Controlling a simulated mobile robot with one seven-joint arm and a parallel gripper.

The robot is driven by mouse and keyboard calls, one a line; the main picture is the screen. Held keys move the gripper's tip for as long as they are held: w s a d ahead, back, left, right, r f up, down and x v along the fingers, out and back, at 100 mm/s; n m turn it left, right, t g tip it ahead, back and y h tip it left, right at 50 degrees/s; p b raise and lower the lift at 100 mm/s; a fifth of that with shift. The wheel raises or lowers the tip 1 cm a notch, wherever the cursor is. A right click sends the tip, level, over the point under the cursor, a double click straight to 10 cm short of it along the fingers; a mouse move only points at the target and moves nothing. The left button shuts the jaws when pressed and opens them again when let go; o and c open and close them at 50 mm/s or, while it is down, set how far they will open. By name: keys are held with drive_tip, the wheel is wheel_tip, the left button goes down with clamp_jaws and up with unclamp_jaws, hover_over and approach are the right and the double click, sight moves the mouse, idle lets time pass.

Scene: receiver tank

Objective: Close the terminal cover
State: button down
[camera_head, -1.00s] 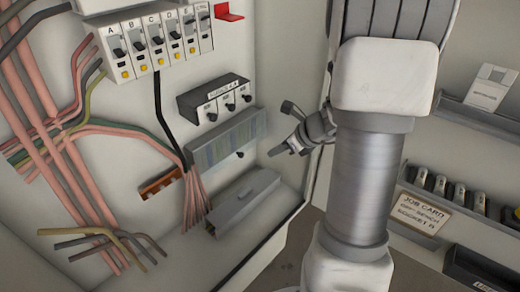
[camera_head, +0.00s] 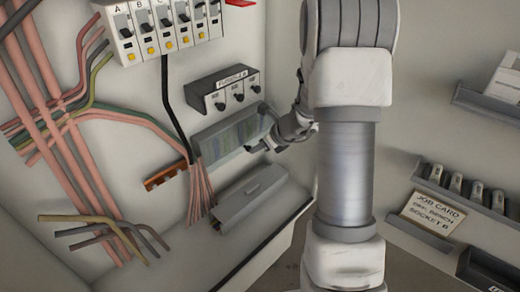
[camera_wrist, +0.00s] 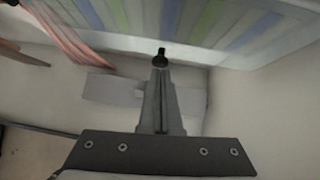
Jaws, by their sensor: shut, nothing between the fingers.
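The terminal cover (camera_head: 234,137) looks like a see-through panel over the blue and green striped terminals, under a grey upper edge. It also shows across the top of the wrist view (camera_wrist: 215,22). A small black knob (camera_wrist: 160,57) shows at its lower edge. My gripper (camera_head: 255,148) is shut and empty at the cover's lower right edge. In the wrist view my closed fingertips (camera_wrist: 159,72) point at the knob and overlap it. I cannot tell whether they touch it, nor how far the cover stands from the terminals.
A grey box (camera_head: 250,203) with a small raised tab lies below the terminals. Pink wires (camera_head: 202,190) run down to the left. A breaker row (camera_head: 165,35) is at the top. Shelves with a job card (camera_head: 433,213) stand right.

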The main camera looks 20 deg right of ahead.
drive_tip(key=shift+f, duration=0.1)
drive_tip(key=b, duration=0.2)
drive_tip(key=w+t+b, duration=0.1)
drive_tip(key=b, duration=0.2)
drive_tip(key=shift+w+a+f+y, duration=0.1)
drive_tip(key=shift+w+a+y, duration=0.2)
drive_tip(key=shift+a, duration=0.1)
drive_tip(key=shift+a, duration=0.1)
drive_tip(key=shift+s, duration=0.1)
